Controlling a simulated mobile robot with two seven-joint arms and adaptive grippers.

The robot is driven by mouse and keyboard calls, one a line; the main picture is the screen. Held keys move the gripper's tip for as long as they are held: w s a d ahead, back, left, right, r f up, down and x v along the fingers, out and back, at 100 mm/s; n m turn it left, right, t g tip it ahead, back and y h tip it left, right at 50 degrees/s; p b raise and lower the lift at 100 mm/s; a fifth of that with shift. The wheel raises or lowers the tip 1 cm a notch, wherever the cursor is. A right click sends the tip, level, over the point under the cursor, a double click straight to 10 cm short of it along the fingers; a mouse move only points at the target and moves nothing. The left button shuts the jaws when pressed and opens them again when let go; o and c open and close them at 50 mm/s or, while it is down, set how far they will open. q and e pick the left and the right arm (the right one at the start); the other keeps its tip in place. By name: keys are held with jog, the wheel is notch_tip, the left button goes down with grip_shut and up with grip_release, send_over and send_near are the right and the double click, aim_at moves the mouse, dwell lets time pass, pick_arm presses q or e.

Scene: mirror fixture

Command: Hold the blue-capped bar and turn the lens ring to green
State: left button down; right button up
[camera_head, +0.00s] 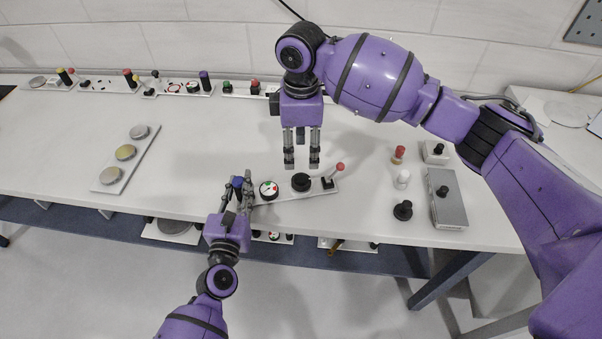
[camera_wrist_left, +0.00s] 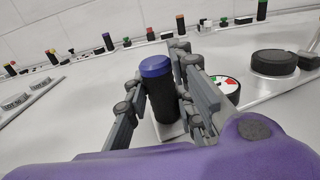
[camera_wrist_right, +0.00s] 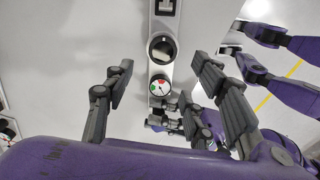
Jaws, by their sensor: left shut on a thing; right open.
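The bar (camera_wrist_left: 161,98) is an upright black cylinder with a blue cap (camera_wrist_left: 155,67). My left gripper (camera_head: 238,186) is shut on it, with fingers on both sides in the left wrist view. The black lens ring (camera_head: 301,182) sits on the white plate (camera_head: 318,186) and also shows in the right wrist view (camera_wrist_right: 161,47). Between bar and ring is a white dial (camera_head: 268,189) with red and green patches; I cannot tell which mark its needle is on. My right gripper (camera_head: 301,164) points down above the ring, open and empty, its fingers (camera_wrist_right: 165,75) wide apart.
A red-balled lever (camera_head: 340,167) stands on the plate right of the ring. Farther right are a red-topped post (camera_head: 399,154), a white knob (camera_head: 402,178), a black knob (camera_head: 403,210) and a grey box (camera_head: 448,199). A three-disc plate (camera_head: 126,157) lies left.

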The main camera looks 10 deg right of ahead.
aim_at(304, 178)
notch_tip(304, 178, down, 10)
dwell(0.4)
jog(key=c, duration=1.1)
jog(key=shift+o, duration=0.2)
jog(key=shift+m, duration=0.3)
jog(key=m, duration=0.4)
jog(key=shift+d, duration=0.15)
jog(key=shift+d+m, duration=0.15)
jog(key=shift+m, duration=2.35)
